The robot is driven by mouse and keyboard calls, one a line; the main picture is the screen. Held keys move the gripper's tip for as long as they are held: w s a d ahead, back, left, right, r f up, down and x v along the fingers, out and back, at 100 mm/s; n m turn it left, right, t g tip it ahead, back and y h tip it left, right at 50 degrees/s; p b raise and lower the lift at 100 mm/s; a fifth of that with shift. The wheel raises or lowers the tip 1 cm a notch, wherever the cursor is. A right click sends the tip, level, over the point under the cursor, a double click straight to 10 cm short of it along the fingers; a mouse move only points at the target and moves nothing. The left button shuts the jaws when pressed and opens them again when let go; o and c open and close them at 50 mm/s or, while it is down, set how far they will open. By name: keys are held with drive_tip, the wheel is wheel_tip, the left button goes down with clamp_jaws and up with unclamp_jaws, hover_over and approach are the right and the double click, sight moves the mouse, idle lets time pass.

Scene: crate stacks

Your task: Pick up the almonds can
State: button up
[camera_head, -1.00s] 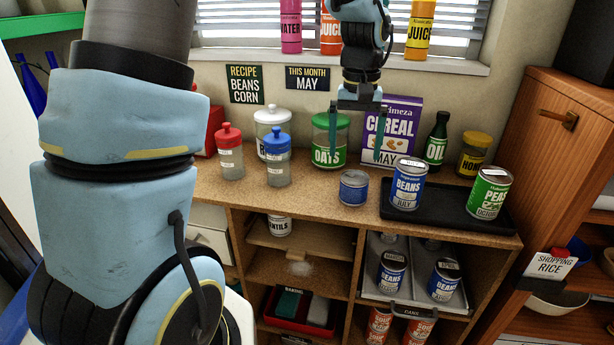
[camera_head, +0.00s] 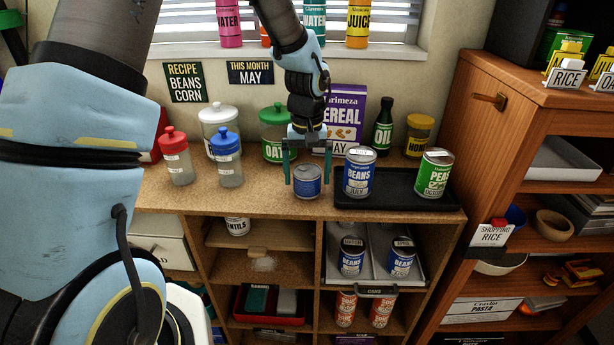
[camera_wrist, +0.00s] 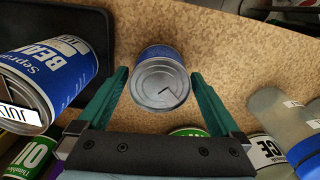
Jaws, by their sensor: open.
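A small blue can (camera_head: 307,182) with a grey lid stands upright on the wooden counter, left of the black tray; its label is too small to read, so I cannot confirm it says almonds. My gripper (camera_head: 307,178) points down over it, open, with one teal finger on each side of the can. In the wrist view the can (camera_wrist: 160,84) shows its grey lid and a blue side between the open fingers of my gripper (camera_wrist: 160,74). Small gaps show on both sides, and the can is not clamped.
A blue beans can (camera_head: 359,174) and a green peas can (camera_head: 433,174) stand on the black tray (camera_head: 395,200) to the right. The oats jar (camera_head: 277,150) and purple cereal box (camera_head: 347,105) stand behind. Red- and blue-lidded jars stand left. Bare counter lies in front.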

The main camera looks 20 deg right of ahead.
drive_tip(key=shift+f, duration=0.3)
drive_tip(key=shift+c, duration=0.2)
drive_tip(key=c, duration=1.4)
drive_tip(key=shift+c, duration=0.2)
